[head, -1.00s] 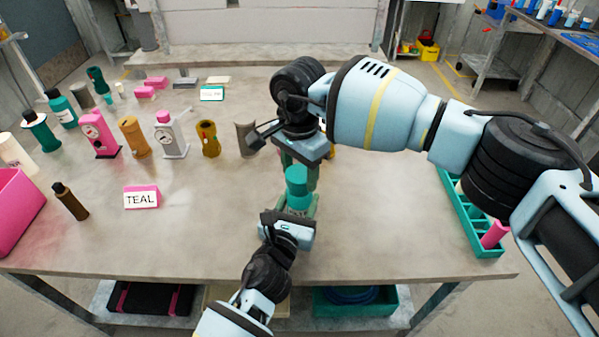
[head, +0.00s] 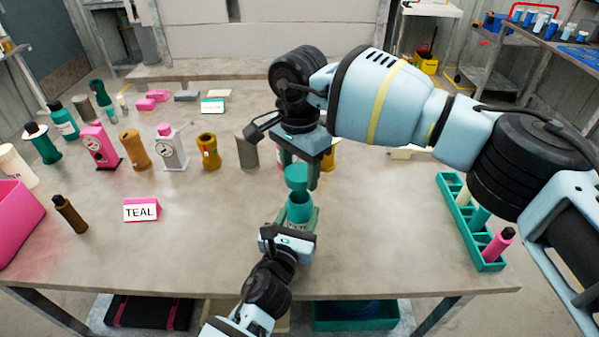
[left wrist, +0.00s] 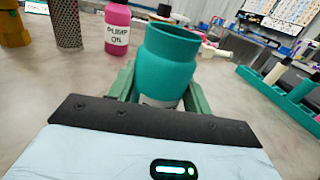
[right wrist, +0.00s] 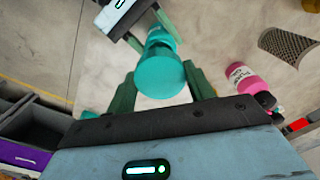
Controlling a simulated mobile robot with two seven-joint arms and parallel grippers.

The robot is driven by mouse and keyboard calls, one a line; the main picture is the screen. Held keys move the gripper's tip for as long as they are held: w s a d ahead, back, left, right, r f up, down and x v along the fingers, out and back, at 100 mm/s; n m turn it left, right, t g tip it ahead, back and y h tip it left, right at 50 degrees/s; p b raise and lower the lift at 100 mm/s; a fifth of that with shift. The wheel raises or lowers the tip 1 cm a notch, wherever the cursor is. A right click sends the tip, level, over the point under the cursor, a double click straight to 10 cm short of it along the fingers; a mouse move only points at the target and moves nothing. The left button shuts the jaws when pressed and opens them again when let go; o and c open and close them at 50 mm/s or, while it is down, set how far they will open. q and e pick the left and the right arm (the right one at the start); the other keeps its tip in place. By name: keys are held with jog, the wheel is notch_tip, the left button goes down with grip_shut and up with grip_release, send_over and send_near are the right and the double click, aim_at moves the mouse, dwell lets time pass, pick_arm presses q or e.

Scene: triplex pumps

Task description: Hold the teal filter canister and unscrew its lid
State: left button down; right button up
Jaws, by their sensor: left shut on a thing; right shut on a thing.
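The teal filter canister (head: 299,209) stands upright over the table, its mouth open at the top; it also shows in the left wrist view (left wrist: 170,62). My left gripper (head: 300,222) is shut on the canister body from the front. The teal lid (head: 297,176) is apart from the canister, just above its mouth. My right gripper (head: 299,178) is shut on the lid from above; in the right wrist view the lid (right wrist: 160,77) sits between the fingers, with the canister partly hidden beyond it.
A TEAL sign (head: 141,210) and a brown bottle (head: 69,208) stand left. A pink pump oil bottle (left wrist: 117,28) and a perforated cylinder (left wrist: 66,24) stand behind the canister. A teal rack (head: 468,222) is at the right edge. The table's front middle is clear.

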pick_arm(q)
jog(key=c, duration=0.6)
grip_release()
jog(key=shift+o, duration=0.2)
jog(key=v, duration=1.2)
